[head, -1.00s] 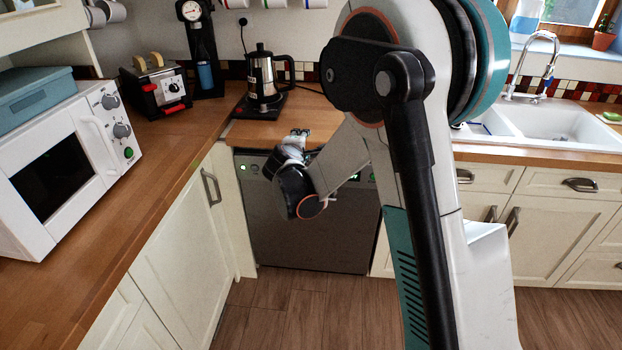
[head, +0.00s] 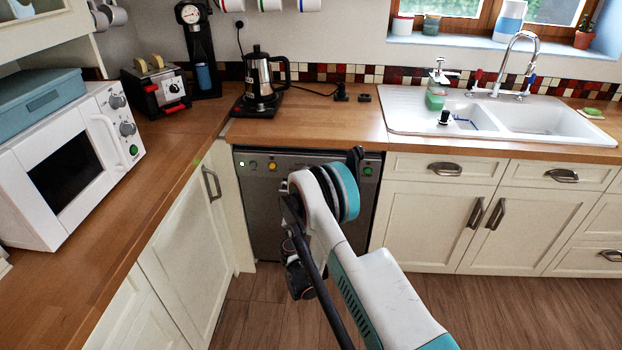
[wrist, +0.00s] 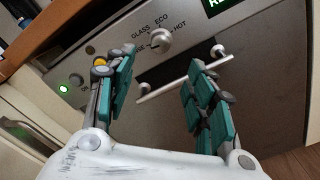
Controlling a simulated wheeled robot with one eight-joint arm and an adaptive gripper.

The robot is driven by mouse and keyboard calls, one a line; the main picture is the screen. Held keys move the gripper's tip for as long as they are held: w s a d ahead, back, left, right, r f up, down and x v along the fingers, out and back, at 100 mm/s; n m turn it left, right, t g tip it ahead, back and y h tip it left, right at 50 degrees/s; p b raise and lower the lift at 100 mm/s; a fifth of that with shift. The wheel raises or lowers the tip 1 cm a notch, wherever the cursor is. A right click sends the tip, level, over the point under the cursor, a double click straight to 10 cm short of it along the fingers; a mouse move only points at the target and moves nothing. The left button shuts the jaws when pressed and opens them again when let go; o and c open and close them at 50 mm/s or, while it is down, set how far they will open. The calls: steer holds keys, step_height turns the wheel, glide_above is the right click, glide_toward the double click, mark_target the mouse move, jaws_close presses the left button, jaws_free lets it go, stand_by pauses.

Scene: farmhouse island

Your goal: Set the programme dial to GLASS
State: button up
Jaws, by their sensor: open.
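The programme dial (wrist: 159,37) is a pale round knob on the dishwasher's grey front panel in the wrist view. GLASS is printed at its upper left, ECO above and HOT at its upper right. A partly hidden label ending in "SE" is at its left. A small dark mark shows near the knob's left side, but I cannot tell surely where it points. My gripper (wrist: 160,64) is open, its two teal-padded fingers apart and empty, with the dial beyond the gap between the tips. In the head view my arm hides the gripper and the dial.
The dishwasher (head: 262,215) stands under the wooden worktop (head: 300,133). Its bar handle (wrist: 185,75) lies below the dial. A green-lit button (wrist: 64,88) and a yellow button (wrist: 99,62) sit left of it. White cabinets (head: 185,240) flank the corner; the floor is clear.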

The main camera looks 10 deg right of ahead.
steer(key=b+x, duration=0.2)
steer(key=x, duration=0.4)
steer(key=b+x, duration=0.2)
steer(key=x, duration=0.5)
steer(key=shift+w+d+f, duration=0.15)
steer(key=shift+w+f, duration=0.05)
steer(key=shift+w, duration=0.1)
steer(key=shift+c, duration=0.4)
steer(key=c, duration=1)
